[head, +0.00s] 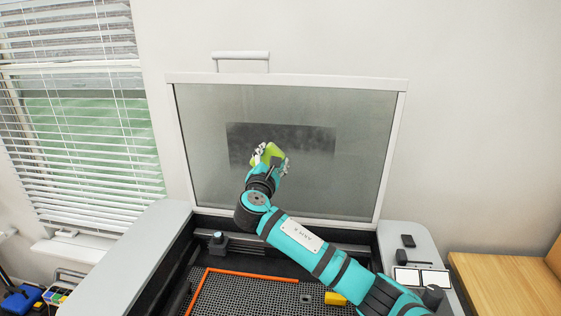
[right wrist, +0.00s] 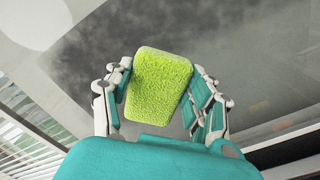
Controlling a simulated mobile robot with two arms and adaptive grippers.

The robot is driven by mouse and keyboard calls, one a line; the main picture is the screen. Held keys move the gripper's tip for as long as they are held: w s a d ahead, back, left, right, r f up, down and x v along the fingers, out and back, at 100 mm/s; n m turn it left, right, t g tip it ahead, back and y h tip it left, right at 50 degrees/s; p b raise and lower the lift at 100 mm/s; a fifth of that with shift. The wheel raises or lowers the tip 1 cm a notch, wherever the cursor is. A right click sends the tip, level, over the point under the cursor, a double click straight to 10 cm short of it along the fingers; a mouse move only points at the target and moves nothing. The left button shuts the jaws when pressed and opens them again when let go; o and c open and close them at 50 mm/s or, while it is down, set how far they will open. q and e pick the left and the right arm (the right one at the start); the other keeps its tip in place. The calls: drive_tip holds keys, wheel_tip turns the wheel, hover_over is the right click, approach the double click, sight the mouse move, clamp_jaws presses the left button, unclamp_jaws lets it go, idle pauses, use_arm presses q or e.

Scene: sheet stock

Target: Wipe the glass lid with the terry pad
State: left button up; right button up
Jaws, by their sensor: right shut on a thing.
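The glass lid (head: 350,185) stands raised at the back of the machine, in a pale frame with a handle on top. A dark smudged patch (head: 290,135) lies on the middle of the glass, crisp at its upper edge and fainter lower down. My right gripper (head: 269,158) is shut on the lime-green terry pad (head: 262,152), in front of the lower left part of the patch. In the right wrist view the pad (right wrist: 158,82) sits between both fingers, its fuzzy face showing. I cannot tell whether the pad touches the glass. My left gripper is not in view.
Below the lid is the open machine bed with a dark honeycomb grid (head: 245,292) and an orange strip (head: 250,275). A yellow block (head: 335,298) lies near my right arm. A window with blinds (head: 75,100) is at left, a wooden bench (head: 505,280) at right.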

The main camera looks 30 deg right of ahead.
sight(238, 129)
drive_tip(key=shift+w+a+b, duration=0.55)
drive_tip(key=shift+w+a, duration=0.45)
drive_tip(key=shift+a, duration=0.3)
drive_tip(key=shift+w+a+b, duration=0.6)
drive_tip(key=shift+w+a, duration=0.35)
drive_tip(key=shift+a, duration=0.35)
drive_tip(key=shift+w+a+b, duration=0.55)
drive_tip(key=shift+w+a, duration=0.45)
drive_tip(key=shift+a, duration=0.3)
wheel_tip(238, 129, up, 5)
drive_tip(key=p, duration=0.4)
drive_tip(key=shift+s, duration=0.15)
drive_tip(key=shift+a+r+p, duration=0.1)
drive_tip(key=shift+r+p, duration=0.4)
drive_tip(key=shift+r, duration=0.35)
